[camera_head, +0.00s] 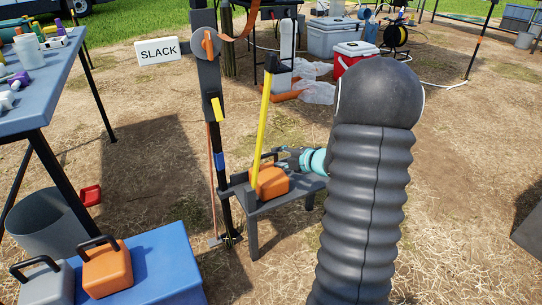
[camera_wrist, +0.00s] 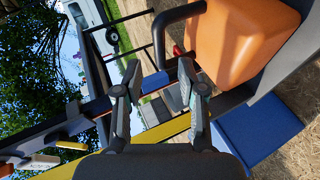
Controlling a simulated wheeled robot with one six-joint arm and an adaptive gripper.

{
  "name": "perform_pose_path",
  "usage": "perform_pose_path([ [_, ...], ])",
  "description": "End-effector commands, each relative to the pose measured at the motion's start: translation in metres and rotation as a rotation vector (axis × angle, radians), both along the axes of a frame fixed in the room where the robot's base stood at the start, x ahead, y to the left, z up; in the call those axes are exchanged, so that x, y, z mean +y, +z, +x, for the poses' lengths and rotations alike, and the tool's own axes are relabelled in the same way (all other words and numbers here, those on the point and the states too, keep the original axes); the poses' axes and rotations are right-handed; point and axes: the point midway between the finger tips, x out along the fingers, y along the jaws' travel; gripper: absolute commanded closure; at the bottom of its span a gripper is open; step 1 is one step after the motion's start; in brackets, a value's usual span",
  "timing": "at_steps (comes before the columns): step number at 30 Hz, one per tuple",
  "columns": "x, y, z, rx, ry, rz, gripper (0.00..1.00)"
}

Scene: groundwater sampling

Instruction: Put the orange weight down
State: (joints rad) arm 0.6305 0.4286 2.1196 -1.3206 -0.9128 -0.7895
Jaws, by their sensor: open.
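An orange weight (camera_head: 272,182) with a black handle sits on a small grey shelf (camera_head: 252,204) beside a black post. In the wrist view the same weight (camera_wrist: 245,40) fills the upper right, with its black handle (camera_wrist: 180,15) reaching in front of the fingers. My gripper (camera_head: 284,157) is at the weight's upper right side, close to the handle. In the wrist view my gripper's fingers (camera_wrist: 160,78) are apart, with the handle's bend near the tips. I cannot tell whether a finger touches the handle. A second orange weight (camera_head: 107,270) stands on the blue box.
A yellow bar (camera_head: 262,120) rises close beside the shelf weight. A grey weight (camera_head: 42,283) stands on the blue box (camera_head: 165,270). A blue table (camera_head: 40,95) is at the left.

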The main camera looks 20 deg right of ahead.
Motion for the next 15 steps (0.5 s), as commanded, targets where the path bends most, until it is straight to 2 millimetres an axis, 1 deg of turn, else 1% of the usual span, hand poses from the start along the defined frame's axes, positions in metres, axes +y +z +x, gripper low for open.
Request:
perform_pose_path([
  [1,-0.004,0.007,-0.01,-0.001,-0.004,-0.001,0.6],
  [6,-0.013,0.017,-0.034,-0.001,-0.002,0.0,0.6],
  [12,-0.018,0.023,-0.049,0.0,-0.002,0.0,0.6],
  [15,-0.018,0.03,-0.048,0.003,-0.028,-0.004,0.6],
])
